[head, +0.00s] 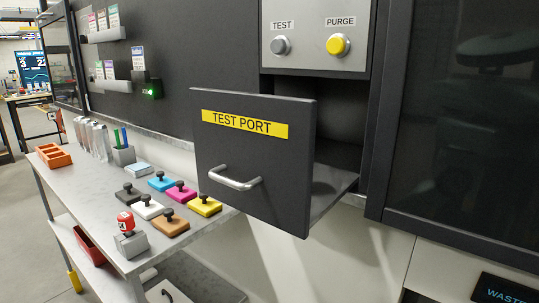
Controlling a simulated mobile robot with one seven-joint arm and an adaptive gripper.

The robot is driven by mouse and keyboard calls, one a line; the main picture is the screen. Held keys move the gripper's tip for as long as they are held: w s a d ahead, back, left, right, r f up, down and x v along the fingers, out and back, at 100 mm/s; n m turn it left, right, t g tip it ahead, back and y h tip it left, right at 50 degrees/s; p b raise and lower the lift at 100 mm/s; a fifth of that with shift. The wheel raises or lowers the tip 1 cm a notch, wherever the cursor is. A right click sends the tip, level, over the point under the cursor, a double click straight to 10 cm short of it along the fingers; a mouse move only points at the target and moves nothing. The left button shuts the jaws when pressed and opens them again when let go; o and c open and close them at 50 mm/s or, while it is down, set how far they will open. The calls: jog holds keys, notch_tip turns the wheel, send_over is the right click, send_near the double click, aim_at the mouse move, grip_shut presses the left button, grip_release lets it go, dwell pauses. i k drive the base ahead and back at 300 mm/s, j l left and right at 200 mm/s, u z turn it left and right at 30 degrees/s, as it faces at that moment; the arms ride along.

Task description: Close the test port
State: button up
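The test port (245,185) is a dark grey drawer with a yellow "TEST PORT" label (245,124) and a silver bar handle (235,179) on its front. It stands pulled out from the machine, below a panel with a grey TEST button and a yellow PURGE button. Part of the drawer's floor (330,188) and the dark opening behind it show at its right. My gripper is not in the head view.
A grey table (95,202) stands left of the drawer. A dark glass-fronted door (465,120) is at the right. The drawer front overhangs the table's right end in the picture.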

aim_at(254, 153)
jog(key=j+z, duration=0.4)
jog(key=k+j+z, duration=0.2)
jog(key=j+z, duration=0.15)
jog(key=k+j+z, duration=0.15)
jog(key=j+z, duration=0.25)
